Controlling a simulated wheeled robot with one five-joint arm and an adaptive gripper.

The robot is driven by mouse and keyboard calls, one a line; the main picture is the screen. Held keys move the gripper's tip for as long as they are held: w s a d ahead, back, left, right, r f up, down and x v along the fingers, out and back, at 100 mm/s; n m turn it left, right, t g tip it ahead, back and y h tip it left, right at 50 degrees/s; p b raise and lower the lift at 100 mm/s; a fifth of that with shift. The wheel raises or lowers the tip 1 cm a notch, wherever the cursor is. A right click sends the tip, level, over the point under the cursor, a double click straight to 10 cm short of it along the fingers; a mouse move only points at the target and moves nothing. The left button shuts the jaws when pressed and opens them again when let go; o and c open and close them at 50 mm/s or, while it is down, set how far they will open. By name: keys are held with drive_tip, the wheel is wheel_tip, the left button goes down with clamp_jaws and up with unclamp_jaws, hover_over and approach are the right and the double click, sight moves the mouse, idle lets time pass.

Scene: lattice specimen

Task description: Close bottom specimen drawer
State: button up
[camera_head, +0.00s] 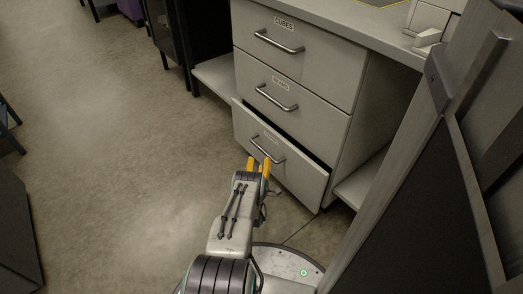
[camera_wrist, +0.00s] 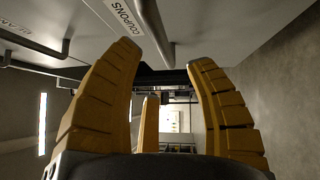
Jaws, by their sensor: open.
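The bottom specimen drawer (camera_head: 304,182) of the grey cabinet is partly open, with a dark gap along its top edge. Its bar handle (camera_head: 266,152) is on the front. In the wrist view, the drawer front (camera_wrist: 209,20) carries a label reading COUPONS (camera_wrist: 136,13), upside down, beside the handle bar (camera_wrist: 153,25). My gripper (camera_head: 259,161) is open in front of the drawer, close to the handle. In the wrist view, its yellow fingers are spread (camera_wrist: 163,58) with nothing held between them. Whether a fingertip touches the drawer or handle cannot be told.
The middle drawer (camera_head: 310,105) and the top drawer, labelled CUBES (camera_head: 325,62), are shut above. A dark panelled door or frame (camera_head: 420,210) stands close on the right. Open floor (camera_head: 110,150) lies to the left.

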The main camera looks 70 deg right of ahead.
sight(261, 150)
drive_tip(key=shift+b+x, duration=1.95)
drive_tip(key=shift+x, duration=1.75)
drive_tip(key=shift+f, duration=0.1)
drive_tip(key=shift+c, duration=0.4)
clamp_jaws()
